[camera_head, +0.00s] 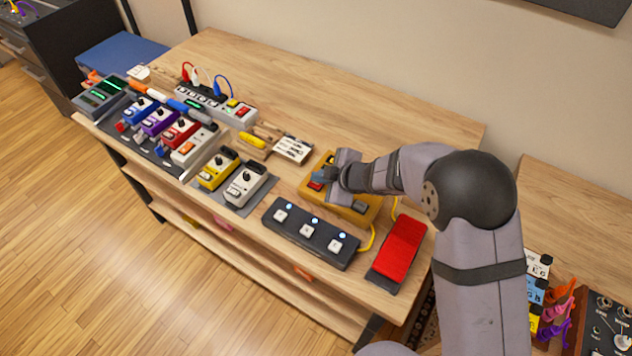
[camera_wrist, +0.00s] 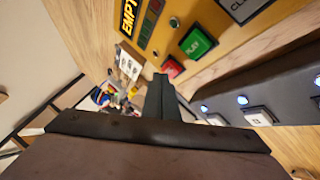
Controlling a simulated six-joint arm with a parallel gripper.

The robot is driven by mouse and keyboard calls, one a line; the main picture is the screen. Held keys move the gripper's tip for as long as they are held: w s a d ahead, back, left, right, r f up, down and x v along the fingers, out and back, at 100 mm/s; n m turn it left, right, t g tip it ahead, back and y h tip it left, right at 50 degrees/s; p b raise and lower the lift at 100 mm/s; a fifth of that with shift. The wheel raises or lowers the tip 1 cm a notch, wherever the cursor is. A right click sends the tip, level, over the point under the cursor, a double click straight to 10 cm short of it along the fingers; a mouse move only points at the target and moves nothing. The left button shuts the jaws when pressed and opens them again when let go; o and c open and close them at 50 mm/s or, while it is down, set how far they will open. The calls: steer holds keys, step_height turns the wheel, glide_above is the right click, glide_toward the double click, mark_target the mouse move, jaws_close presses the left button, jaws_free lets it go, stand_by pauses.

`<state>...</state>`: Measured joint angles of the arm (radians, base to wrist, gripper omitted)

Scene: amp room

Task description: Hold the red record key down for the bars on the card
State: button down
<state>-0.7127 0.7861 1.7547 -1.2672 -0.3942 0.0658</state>
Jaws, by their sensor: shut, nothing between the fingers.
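The yellow looper box (camera_head: 344,210) stands on the bench under my gripper (camera_head: 324,176). In the wrist view its red key (camera_wrist: 173,68) sits beside a green PLAY key (camera_wrist: 198,41), and its display (camera_wrist: 128,18) reads EMPTY. My gripper (camera_wrist: 161,80) is shut and empty, with its tips close by the red key. I cannot tell whether they touch it. The red key (camera_head: 316,185) also shows in the head view, beside the fingers.
A dark footswitch (camera_head: 310,234) with several white buttons lies in front of the box. A red pedal (camera_head: 400,248) is to its right. Yellow and white pedals (camera_head: 217,170) (camera_head: 246,184) stand left. The bench's back right is clear.

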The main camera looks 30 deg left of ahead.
mark_target(319, 185)
steer(key=shift+f+b, duration=0.35)
steer(key=shift+f, duration=0.25)
stand_by(1.5)
steer(key=shift+r, duration=0.1)
stand_by(3.6)
steer(key=shift+r+p, duration=0.95)
steer(key=shift+p, duration=0.15)
steer(key=shift+r, duration=0.1)
step_height(319, 185, up, 5)
steer(key=p, duration=0.5)
